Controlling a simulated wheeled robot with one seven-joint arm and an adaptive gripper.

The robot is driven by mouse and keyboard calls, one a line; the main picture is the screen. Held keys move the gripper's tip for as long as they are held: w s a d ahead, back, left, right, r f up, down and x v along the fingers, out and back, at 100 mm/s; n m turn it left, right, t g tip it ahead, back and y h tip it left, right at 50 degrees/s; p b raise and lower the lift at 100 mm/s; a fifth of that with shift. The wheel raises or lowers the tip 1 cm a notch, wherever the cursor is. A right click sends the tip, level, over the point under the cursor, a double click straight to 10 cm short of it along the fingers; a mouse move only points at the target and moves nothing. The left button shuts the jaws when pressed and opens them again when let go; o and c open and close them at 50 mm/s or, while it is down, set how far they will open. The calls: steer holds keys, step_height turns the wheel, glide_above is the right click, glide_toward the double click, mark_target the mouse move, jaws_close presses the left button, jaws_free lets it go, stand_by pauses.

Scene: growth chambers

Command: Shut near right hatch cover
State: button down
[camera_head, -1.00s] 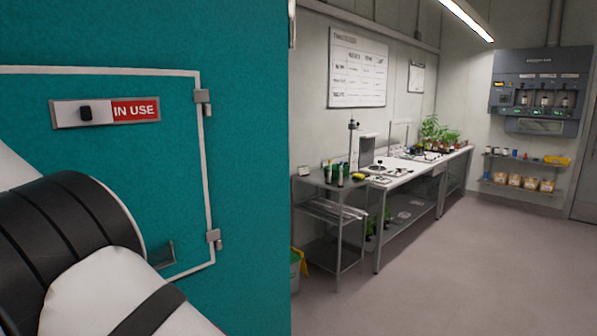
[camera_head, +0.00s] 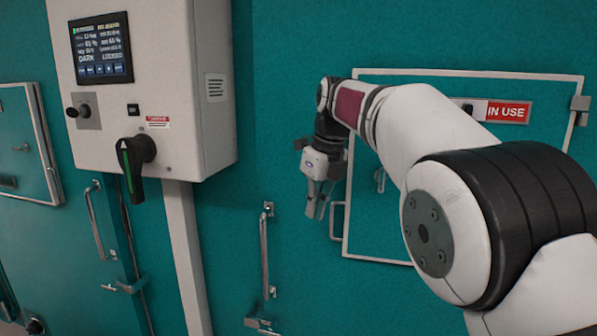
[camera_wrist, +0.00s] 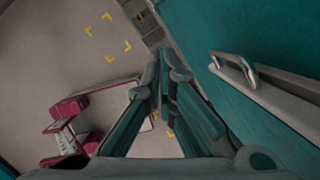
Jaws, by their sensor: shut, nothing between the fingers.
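The near right hatch cover (camera_head: 376,228) is a teal panel with a pale border and an "IN USE" sign (camera_head: 507,112). It sits in the teal wall, with a hinge on its right edge and a metal handle (camera_head: 336,221) at its lower left. My arm hides much of its middle. It looks about level with the wall, but I cannot tell whether it is fully closed. The wrist view shows the shut fingers (camera_wrist: 163,72) beside a pale edge with a metal handle (camera_wrist: 235,69).
A grey control box (camera_head: 145,85) with a screen and black rotary switch juts from the wall at left. Another hatch (camera_head: 20,150) is at the far left. The wrist view shows open floor (camera_wrist: 65,55) with yellow marks.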

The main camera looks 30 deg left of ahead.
steer(key=a+b+v, duration=0.1)
steer(key=v, duration=0.6)
steer(key=shift+s+r, duration=0.3)
steer(key=shift+r, duration=0.05)
steer(key=shift+r, duration=0.1)
steer(key=w+d+r+n, duration=0.3)
steer(key=d+r, duration=0.2)
steer(key=d, duration=0.4)
steer(key=s+d+r+n+t, duration=0.1)
steer(key=s+d+n, duration=0.15)
steer(key=d, duration=0.85)
steer(key=s+d+r+n+t, duration=0.15)
steer(key=d+n, duration=0.25)
steer(key=d, duration=0.7)
steer(key=s+d+f+n+t+h, duration=0.2)
steer(key=s+d+f+n, duration=0.9)
steer(key=s+d+f, duration=0.7)
steer(key=s, duration=0.3)
steer(key=shift+s+d+f+n+h, duration=0.15)
steer(key=shift+s+d+n+h, duration=0.1)
steer(key=shift+s+n+h, duration=0.1)
